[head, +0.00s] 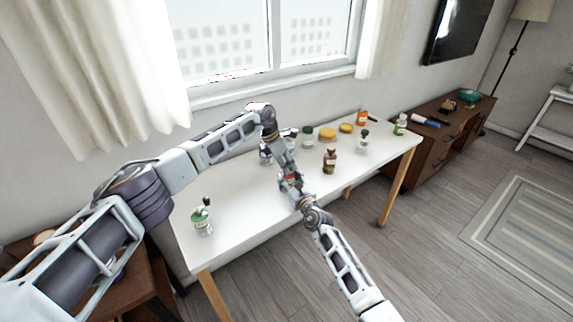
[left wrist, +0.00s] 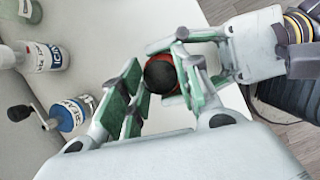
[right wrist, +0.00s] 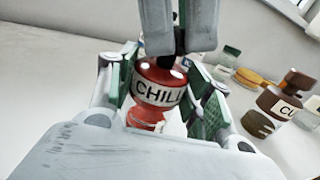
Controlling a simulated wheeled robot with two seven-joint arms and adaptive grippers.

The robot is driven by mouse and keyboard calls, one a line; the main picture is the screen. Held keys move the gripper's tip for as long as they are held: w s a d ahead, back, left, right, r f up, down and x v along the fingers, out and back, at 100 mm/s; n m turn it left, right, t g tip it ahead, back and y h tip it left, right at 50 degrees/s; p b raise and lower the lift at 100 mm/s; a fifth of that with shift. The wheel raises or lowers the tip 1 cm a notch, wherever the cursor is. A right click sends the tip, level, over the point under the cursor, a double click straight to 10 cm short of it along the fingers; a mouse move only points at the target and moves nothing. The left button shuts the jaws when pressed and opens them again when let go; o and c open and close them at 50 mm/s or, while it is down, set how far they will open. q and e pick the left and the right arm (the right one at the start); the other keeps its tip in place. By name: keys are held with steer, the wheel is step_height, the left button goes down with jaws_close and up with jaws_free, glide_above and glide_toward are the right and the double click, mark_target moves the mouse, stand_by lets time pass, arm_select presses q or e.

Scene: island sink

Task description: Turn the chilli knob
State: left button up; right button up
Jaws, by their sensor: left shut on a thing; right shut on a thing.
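The chilli mill is a red bottle with a CHILLI label (right wrist: 157,95) and a dark knob (left wrist: 160,76) on top. It shows as a small red patch in the head view (head: 291,178), mostly hidden by my grippers. My right gripper (right wrist: 165,100) is shut around the red body, one finger on each side. My left gripper (head: 285,170) comes from above with its fingers at the dark knob, shut on it. In the right wrist view its fingers cover most of the knob. The mill looks upright above the white table; whether it touches the table I cannot tell.
A crank mill (head: 202,222) stands at the table's left end. A blue-labelled crank mill (left wrist: 68,115) is close to my left gripper. A brown bottle (head: 329,162), yellow-lidded jars (head: 327,133) and other bottles stand to the right. The front of the white table (head: 250,230) is clear.

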arm_select(q)
steer(key=o, duration=1)
steer(key=shift+o, duration=0.2)
steer(key=shift+r, duration=0.15)
steer(key=v, duration=1.1)
steer(key=shift+a+r, duration=0.2)
steer(key=shift+r, duration=0.15)
